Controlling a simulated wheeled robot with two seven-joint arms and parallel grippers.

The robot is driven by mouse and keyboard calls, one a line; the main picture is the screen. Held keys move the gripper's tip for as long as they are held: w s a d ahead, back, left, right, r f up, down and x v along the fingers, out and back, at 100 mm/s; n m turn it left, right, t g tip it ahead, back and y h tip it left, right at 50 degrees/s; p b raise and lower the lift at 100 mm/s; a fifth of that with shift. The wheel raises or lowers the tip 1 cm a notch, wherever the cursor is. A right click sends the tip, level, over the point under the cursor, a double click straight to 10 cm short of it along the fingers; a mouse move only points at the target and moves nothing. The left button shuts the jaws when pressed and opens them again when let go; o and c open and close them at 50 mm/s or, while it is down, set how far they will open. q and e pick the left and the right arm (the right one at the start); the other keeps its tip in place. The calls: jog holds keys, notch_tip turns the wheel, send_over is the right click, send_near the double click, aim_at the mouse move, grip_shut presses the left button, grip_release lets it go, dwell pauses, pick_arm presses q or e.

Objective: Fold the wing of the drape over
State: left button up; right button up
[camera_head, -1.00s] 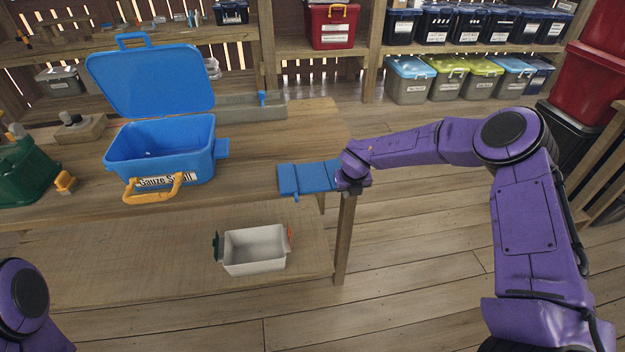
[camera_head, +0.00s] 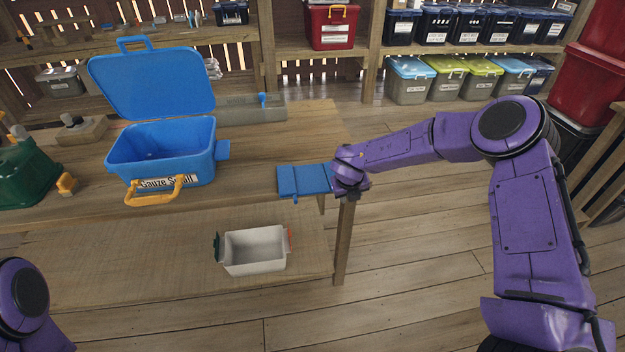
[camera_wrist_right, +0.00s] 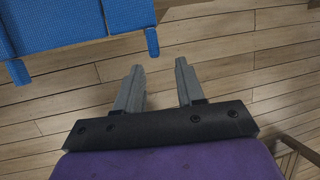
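The drape (camera_head: 303,180) is a flat blue piece with a seam across it and a small tab on its near edge. It lies at the table's right end in the head view, reaching to the right gripper. In the right wrist view the drape (camera_wrist_right: 60,25) fills the upper left corner, with seams and two small tabs at its edge. My right gripper (camera_wrist_right: 159,64) is open and empty, its two grey fingers apart over the floor and clear of the drape in that view. My left gripper is out of view; only a purple part of my left arm shows.
An open blue bin (camera_head: 196,160) labelled Gauze Small stands on the table (camera_head: 245,180), its lid raised. A white container (camera_head: 254,250) sits on the lower shelf. Open floor lies right of the table.

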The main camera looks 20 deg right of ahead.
jog(key=p+v, duration=0.2)
jog(key=v, duration=0.1)
jog(key=p+v, duration=0.1)
jog(key=v, duration=0.1)
jog(key=shift+s+d+r+p, duration=0.15)
jog(key=shift+s+d+p, duration=0.2)
jog(key=shift+w, duration=0.1)
jog(key=shift+c, duration=0.2)
